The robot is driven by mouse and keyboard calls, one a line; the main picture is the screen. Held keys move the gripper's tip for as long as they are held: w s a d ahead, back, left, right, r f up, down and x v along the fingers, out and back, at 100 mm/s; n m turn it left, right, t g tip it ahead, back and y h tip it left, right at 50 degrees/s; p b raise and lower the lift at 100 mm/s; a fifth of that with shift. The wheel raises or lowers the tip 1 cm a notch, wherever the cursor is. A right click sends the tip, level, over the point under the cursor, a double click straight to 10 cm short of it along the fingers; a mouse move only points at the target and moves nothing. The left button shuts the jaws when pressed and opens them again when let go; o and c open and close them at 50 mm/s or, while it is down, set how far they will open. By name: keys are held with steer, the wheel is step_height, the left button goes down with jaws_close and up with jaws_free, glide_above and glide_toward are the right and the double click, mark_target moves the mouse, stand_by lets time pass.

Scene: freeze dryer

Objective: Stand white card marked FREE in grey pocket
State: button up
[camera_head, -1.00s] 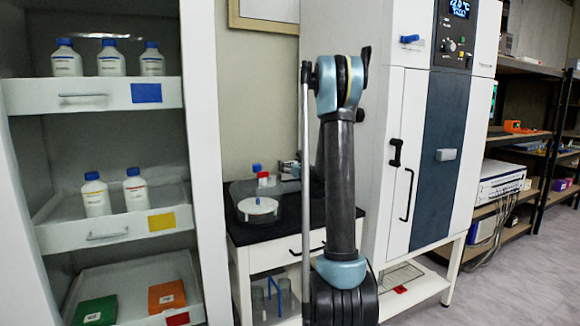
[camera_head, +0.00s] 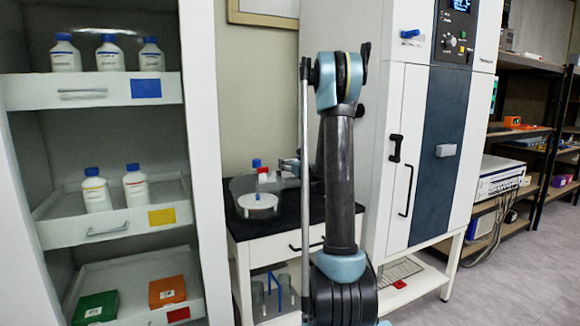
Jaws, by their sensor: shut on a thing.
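My gripper (camera_head: 287,164) shows small and partly hidden behind my upright arm, above the black top of the white side table. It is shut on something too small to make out. Close to its left are a red cap (camera_head: 263,170) and a blue cap (camera_head: 257,162), by a clear tray with a round white dish (camera_head: 257,205). I cannot make out the white card marked FREE or the grey pocket in this view.
The white side table (camera_head: 280,248) stands between an open shelf unit (camera_head: 205,150) with bottles and boxes at left and a tall white freeze dryer (camera_head: 408,115) at right. Dark storage racks (camera_head: 530,130) stand further right. The grey floor (camera_head: 515,265) at right is clear.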

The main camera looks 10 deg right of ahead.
mark_target(290, 177)
steer(key=shift+f, duration=0.15)
steer(key=shift+f, duration=2.05)
steer(key=o, duration=1.4)
steer(key=shift+o, duration=0.7)
steer(key=shift+s, duration=0.15)
